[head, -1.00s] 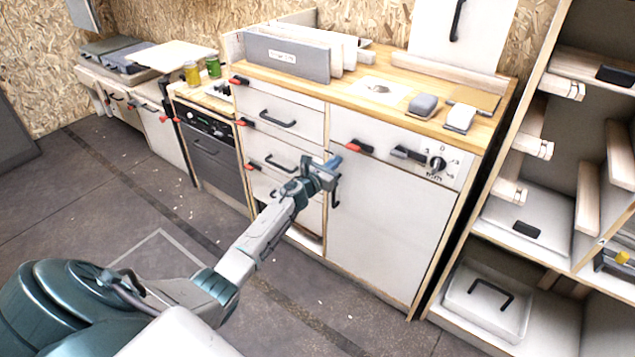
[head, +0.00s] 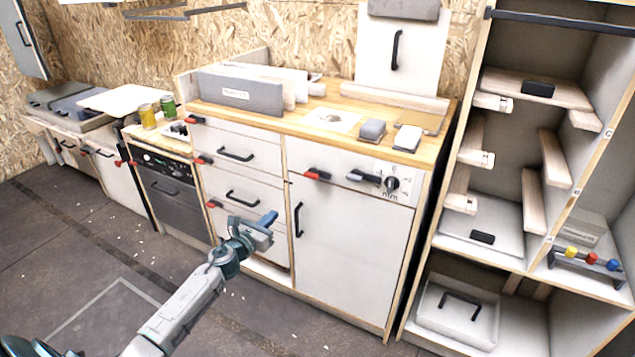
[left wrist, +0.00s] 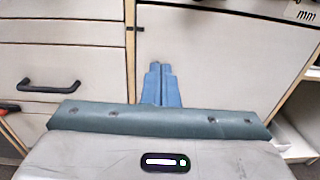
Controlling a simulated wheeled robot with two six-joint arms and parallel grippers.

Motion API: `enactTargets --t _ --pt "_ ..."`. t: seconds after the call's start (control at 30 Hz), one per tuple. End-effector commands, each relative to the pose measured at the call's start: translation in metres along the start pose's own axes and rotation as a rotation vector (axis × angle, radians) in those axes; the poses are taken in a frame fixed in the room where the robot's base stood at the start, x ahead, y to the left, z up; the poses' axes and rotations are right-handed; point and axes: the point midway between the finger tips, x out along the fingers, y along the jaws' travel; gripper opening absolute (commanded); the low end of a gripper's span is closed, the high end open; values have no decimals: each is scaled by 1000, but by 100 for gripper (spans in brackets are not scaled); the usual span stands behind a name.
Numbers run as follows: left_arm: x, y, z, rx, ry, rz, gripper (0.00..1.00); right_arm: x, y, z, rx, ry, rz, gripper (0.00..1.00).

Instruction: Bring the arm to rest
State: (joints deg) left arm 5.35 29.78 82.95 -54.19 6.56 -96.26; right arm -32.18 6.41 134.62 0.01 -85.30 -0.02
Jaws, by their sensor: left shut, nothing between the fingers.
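My left gripper (head: 268,218) is in front of the lower part of the wooden kitchen unit, before the drawers and near the left edge of the white cabinet door (head: 345,235). Its blue fingers are together, with nothing between them, and they also show in the left wrist view (left wrist: 160,84). In the head view the gripper appears apart from the door's black handle (head: 298,219). My left arm reaches in from the bottom left. My right gripper is not in view.
A drawer stack (head: 240,150) with black handles and red clamps stands behind my gripper. The worktop (head: 300,118) holds a grey box (head: 240,93) and small blocks. An open shelf unit (head: 520,180) stands at the right.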

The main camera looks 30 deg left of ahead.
Motion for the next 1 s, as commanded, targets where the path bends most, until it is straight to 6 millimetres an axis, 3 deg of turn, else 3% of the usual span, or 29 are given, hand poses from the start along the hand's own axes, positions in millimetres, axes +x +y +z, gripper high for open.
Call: enactTargets --t 0.2,0.27,0.37,0.47,0.6,0.7,0.9,1.0 --pt "-3 0 -6 -36 11 10 0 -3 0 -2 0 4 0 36" --pt "-8 1 -17 -110 32 31 0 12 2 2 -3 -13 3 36" --pt "-26 2 -56 -345 95 106 0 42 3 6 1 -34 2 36" --pt "-59 0 -113 -680 173 239 0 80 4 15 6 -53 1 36" --pt "-126 -12 -199 -1155 255 494 0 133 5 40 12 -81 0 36" --pt "-180 -28 -251 -1446 281 700 0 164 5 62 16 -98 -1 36" --pt "-301 -77 -334 -1912 246 1171 0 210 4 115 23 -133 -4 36" --pt "-365 -107 -363 -2085 183 1427 0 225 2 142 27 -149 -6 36"
